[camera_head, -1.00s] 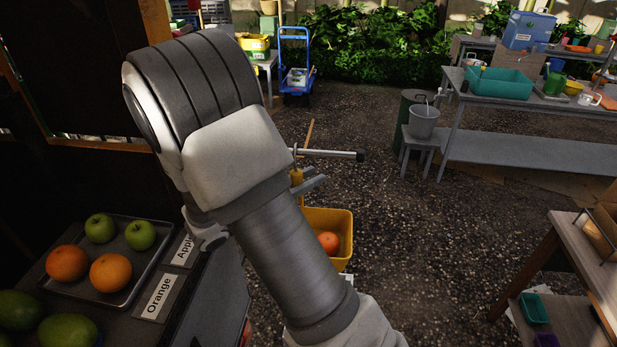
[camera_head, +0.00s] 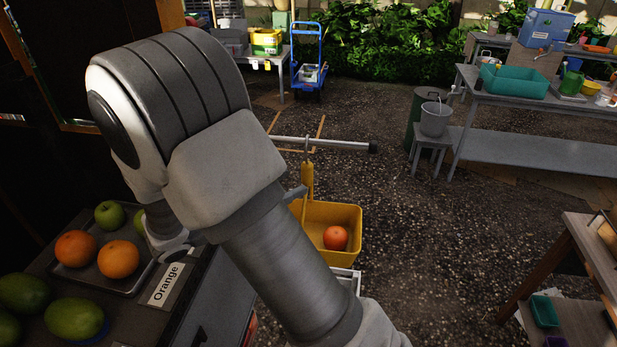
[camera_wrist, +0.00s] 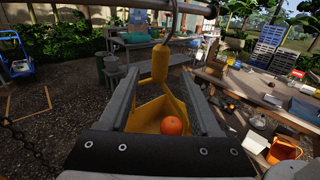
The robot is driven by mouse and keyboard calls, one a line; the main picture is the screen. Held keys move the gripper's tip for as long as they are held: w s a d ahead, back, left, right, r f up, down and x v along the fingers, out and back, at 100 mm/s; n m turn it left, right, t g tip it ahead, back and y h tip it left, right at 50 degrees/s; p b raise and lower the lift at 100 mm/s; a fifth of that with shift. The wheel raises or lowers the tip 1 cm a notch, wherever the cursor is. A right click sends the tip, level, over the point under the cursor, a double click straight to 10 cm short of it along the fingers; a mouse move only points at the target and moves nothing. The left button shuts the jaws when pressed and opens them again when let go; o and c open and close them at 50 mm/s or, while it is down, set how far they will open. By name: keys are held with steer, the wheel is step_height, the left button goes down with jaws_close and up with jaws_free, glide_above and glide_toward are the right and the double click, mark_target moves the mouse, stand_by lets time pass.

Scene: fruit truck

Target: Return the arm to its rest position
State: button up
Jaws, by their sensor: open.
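My arm crosses the head view from the bottom middle to the upper left. My gripper (camera_wrist: 161,78) is open, with its two grey fingers apart in the wrist view. Nothing is held between the fingers. A yellow basket (camera_head: 349,212) hangs beyond my forearm in the head view, with an orange (camera_head: 335,237) inside. In the wrist view the basket (camera_wrist: 150,112) and its orange (camera_wrist: 172,127) show between and beyond the fingers. The yellow cylinder (camera_wrist: 160,63) above it hangs from a hook. In the head view my gripper is mostly hidden behind the arm.
A tray (camera_head: 128,287) with apples and oranges stands at the lower left, beside an "Orange" label (camera_head: 165,286) and green fruit (camera_head: 74,318). A metal bar (camera_head: 325,143) sticks out above the basket. A wooden table (camera_head: 590,250) stands at right. The gravel between is clear.

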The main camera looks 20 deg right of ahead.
steer(key=b+v, duration=0.1)
steer(key=v, duration=0.8)
steer(key=s+d+r+m+g+y, duration=0.2)
steer(key=s+d+m+g+y, duration=0.3)
steer(key=s+d+m+y, duration=0.35)
steer(key=s+a+r+m+t+y, duration=0.2)
steer(key=s+m+t+y, duration=0.4)
steer(key=m+y, duration=0.3)
steer(key=shift+s+a+r+m+t, duration=0.3)
steer(key=shift+s+r+m, duration=0.4)
steer(key=shift+m, duration=0.85)
steer(key=shift+w+r, duration=0.15)
